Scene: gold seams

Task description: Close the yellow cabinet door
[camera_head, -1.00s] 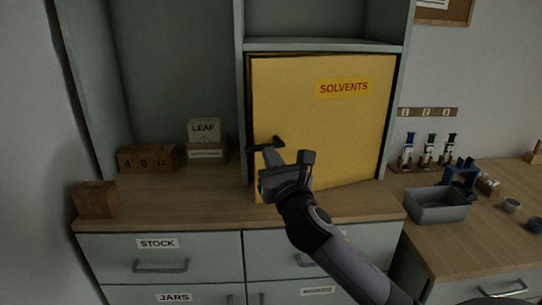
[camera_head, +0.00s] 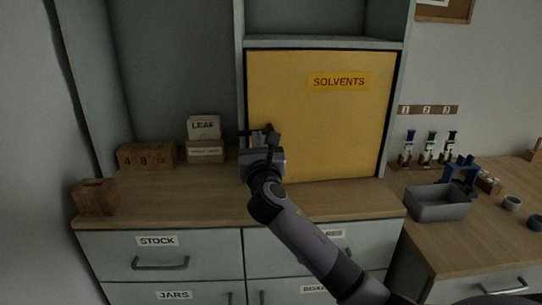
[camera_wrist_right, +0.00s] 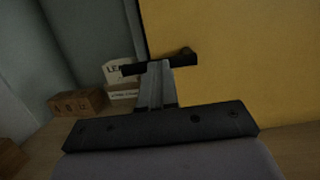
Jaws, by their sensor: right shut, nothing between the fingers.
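The yellow cabinet door (camera_head: 320,120), labelled SOLVENTS, sits in its grey frame in the head view and looks flush or nearly flush with it. Its dark handle (camera_head: 258,132) is at the door's left edge, partly hidden by my gripper. My right gripper (camera_head: 266,140) is shut and empty, right at the handle. In the right wrist view the yellow door (camera_wrist_right: 240,60) fills the right side. There the shut fingers (camera_wrist_right: 156,80) reach up to the dark handle bar (camera_wrist_right: 160,63); whether they touch it I cannot tell. My left gripper is not in view.
On the wooden counter (camera_head: 200,200) left of the door stand small boxes (camera_head: 205,140), number blocks (camera_head: 147,156) and a wooden box (camera_head: 96,197). A grey bin (camera_head: 437,204) and small bottles (camera_head: 429,148) stand to the right. Counter in front of the door is mostly clear.

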